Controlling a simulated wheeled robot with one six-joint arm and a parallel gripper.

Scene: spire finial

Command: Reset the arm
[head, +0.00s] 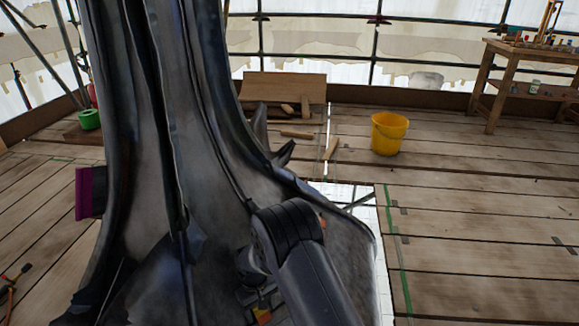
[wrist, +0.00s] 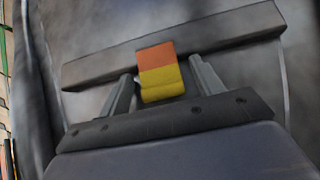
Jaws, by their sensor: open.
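My arm reaches down in front of the large dark grey spire (head: 190,120) in the head view. My gripper (wrist: 160,70) shows in the wrist view with its two fingers apart, so it is open. A block with an orange upper part and a yellow lower part (wrist: 162,75) sits between the fingers. It appears to adjoin a long dark grey bar (wrist: 230,35) lying across the spire's grey surface. I cannot tell whether the fingers touch the block. In the head view my gripper is low and largely hidden by my arm, with a small orange-yellow patch (head: 263,315) beside it.
A yellow bucket (head: 389,134) stands on the plank deck (head: 480,220) at right. A wooden workbench (head: 500,70) is behind it. A green bucket (head: 90,119) and a purple-faced block (head: 88,193) are at left.

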